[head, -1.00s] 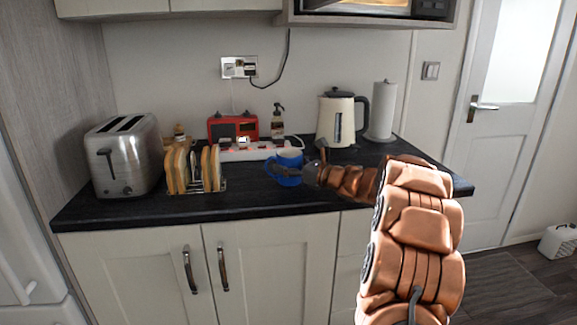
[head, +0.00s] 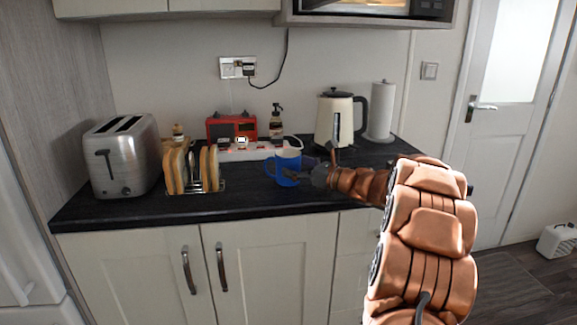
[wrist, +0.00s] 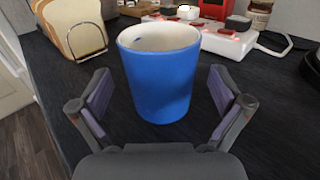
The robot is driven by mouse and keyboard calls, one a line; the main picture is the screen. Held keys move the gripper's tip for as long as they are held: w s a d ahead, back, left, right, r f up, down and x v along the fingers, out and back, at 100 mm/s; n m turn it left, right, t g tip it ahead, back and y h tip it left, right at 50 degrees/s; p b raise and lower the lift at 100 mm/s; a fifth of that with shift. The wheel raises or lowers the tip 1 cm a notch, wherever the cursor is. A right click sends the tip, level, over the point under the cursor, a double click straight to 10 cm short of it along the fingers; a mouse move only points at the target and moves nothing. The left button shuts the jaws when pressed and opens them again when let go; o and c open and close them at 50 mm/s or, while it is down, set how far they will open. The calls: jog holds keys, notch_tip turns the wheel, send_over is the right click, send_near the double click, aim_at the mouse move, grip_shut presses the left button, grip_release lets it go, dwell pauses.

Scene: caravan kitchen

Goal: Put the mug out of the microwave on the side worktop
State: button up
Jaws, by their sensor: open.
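The blue mug (head: 284,169), white inside, stands upright on the dark worktop (head: 115,211), right of the toast rack. In the wrist view the mug (wrist: 160,85) is upright, just beyond and partly between the fingers of my gripper (wrist: 155,115). The fingers are open, with a visible gap on each side of the mug. In the head view my gripper (head: 309,174) is close at the mug's right side. The microwave (head: 375,10) is at the top right, cut off by the picture's edge.
A toaster (head: 122,155) and a toast rack with bread (head: 194,170) stand on the left. A white power strip (head: 245,154), red radio (head: 232,128) and dark bottle (head: 277,122) are behind the mug. A kettle (head: 337,119) and paper roll (head: 381,112) stand to the right. The worktop front is clear.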

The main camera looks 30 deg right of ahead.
jog(key=b+v, duration=0.1)
jog(key=v, duration=0.7)
jog(key=shift+s+d, duration=0.1)
jog(key=shift+s, duration=0.2)
dwell(0.6)
